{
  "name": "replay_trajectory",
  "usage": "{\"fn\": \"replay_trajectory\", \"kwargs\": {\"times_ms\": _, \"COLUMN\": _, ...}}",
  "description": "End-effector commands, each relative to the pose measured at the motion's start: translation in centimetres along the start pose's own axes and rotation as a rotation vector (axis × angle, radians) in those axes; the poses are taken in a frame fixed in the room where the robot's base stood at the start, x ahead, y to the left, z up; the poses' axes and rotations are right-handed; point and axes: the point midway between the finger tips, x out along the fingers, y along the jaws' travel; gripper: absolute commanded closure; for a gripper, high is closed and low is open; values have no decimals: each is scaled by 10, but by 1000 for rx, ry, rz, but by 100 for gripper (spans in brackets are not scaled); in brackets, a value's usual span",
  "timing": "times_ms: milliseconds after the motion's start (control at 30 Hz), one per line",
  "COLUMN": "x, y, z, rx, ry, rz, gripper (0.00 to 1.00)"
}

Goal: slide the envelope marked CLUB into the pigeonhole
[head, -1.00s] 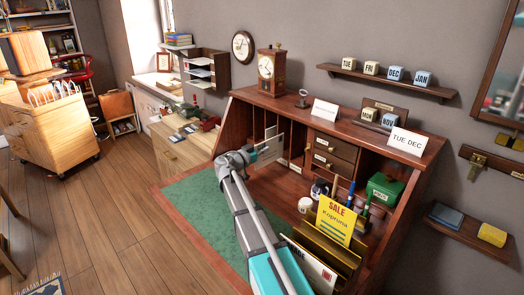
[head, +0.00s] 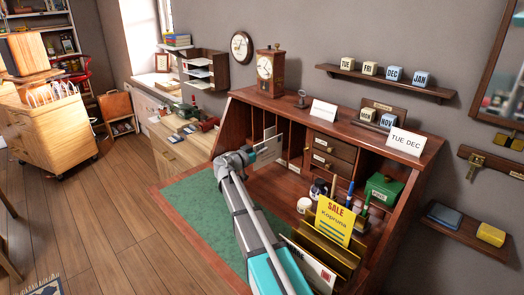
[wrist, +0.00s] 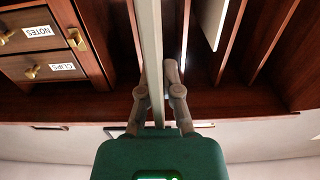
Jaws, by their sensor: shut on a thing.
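My gripper (head: 257,157) is shut on a white envelope (head: 270,147) in front of the desk's upright pigeonhole slots (head: 257,124). In the wrist view the envelope (wrist: 151,50) stands on edge between the two fingers (wrist: 157,100), seen nearly edge-on. Its far end reaches toward the slots beside the dividers (wrist: 228,40); I cannot tell how far in it is. Its marking is not readable in either view.
Small drawers (head: 332,153) labelled NOTES and CLIPS stand beside the slots. Another pale envelope (wrist: 213,20) shows in a slot in the wrist view. A letter holder (head: 322,250) with a yellow SALE card (head: 335,221) stands at the front right. A green box (head: 383,188) is behind it.

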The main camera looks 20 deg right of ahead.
Motion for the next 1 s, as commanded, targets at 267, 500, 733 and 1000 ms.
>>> {"fn": "replay_trajectory", "kwargs": {"times_ms": 267, "x": -1, "y": 0, "z": 0, "rx": 0, "ry": 0, "rz": -1, "gripper": 100}}
{"fn": "replay_trajectory", "kwargs": {"times_ms": 500, "x": 0, "y": 0, "z": 0, "rx": 0, "ry": 0, "rz": -1, "gripper": 100}}
{"fn": "replay_trajectory", "kwargs": {"times_ms": 733, "x": 2, "y": 0, "z": 0, "rx": 0, "ry": 0, "rz": -1, "gripper": 100}}
{"fn": "replay_trajectory", "kwargs": {"times_ms": 1000, "x": 7, "y": 0, "z": 0, "rx": 0, "ry": 0, "rz": -1, "gripper": 100}}
